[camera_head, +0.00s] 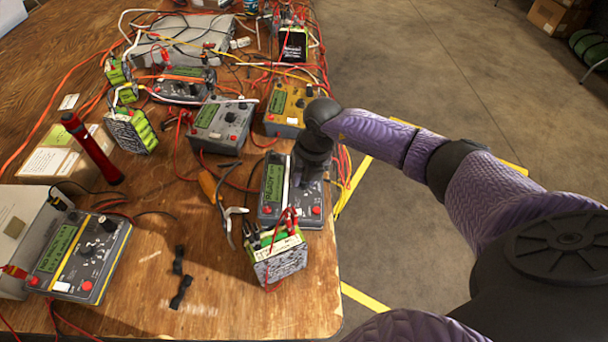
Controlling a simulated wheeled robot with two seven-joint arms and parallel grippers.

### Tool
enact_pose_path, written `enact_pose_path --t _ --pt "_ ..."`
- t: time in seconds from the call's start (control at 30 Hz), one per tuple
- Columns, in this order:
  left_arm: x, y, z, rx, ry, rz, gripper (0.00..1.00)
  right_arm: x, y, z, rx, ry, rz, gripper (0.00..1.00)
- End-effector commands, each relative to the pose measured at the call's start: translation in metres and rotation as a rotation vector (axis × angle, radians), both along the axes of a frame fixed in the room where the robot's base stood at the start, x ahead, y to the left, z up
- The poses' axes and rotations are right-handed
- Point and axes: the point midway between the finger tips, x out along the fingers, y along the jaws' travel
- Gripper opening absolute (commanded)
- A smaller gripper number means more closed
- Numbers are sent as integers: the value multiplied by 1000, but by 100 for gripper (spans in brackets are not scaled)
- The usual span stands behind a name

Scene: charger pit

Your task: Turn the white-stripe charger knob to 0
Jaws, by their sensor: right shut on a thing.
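The white-stripe charger (268,211) is a grey box near the right edge of the table, with a green lit screen and a pale stripe beside it. Red buttons show along its front edge. My right gripper (308,180) points down over its right half and is shut on its knob. The knob is hidden by the gripper, so its setting cannot be read. My left gripper is not in view.
A battery pack (277,262) stands against the charger's front. Other chargers stand behind, one grey (221,125) and one yellow (285,112). A yellow-stripe charger (78,262) is at left. Cables tangle around them. The front tabletop is mostly clear.

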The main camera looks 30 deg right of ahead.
Motion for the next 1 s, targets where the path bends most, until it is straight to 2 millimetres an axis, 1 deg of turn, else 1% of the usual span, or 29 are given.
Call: enact_pose_path --t 0.23,0.4,0.97,1.0 --pt "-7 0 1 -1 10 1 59 2 0 3 -10 -29 127 0" --pt "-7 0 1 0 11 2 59 3 0 4 -15 -38 177 0" --pt "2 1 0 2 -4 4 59 3 0 4 -17 -43 200 0" --pt "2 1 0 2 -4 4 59 3 0 4 -17 -43 200 40"
